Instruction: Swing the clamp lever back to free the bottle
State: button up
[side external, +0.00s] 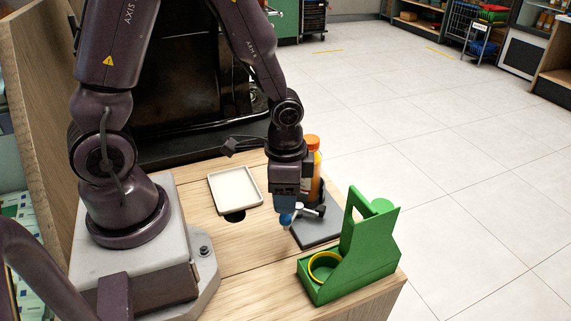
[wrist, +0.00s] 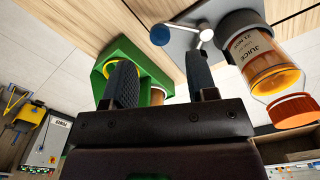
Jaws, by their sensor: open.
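The juice bottle (side external: 317,178), with orange contents and an orange cap, stands upright on a grey base plate (side external: 313,237), partly behind my gripper. In the wrist view the bottle (wrist: 258,58) is at the right, its label facing me. The clamp lever (wrist: 184,29) is a thin light arm with a blue ball knob (wrist: 160,35) and a round metal hub beside the bottle. In the side view the blue knob (side external: 285,219) shows just below my fingers. My gripper (wrist: 161,70) is open and empty, its fingers apart near the lever. Contact with the lever cannot be told.
A green holder (side external: 372,246) with a yellow ring (side external: 323,267) stands right of the plate, near the table's front edge. The wooden table (side external: 245,260) is clear in front.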

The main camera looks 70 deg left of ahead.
notch_tip(320, 180, up, 7)
dwell(0.3)
jog(key=s+r+n+t, duration=0.2)
jog(key=s+r, duration=0.1)
jog(key=r, duration=0.5)
jog(key=s+r+n+t, duration=0.3)
jog(key=r, duration=0.4)
jog(key=shift+s+a+r+t, duration=0.2)
jog(key=shift+s+r+t, duration=0.1)
jog(key=shift+s+r, duration=0.1)
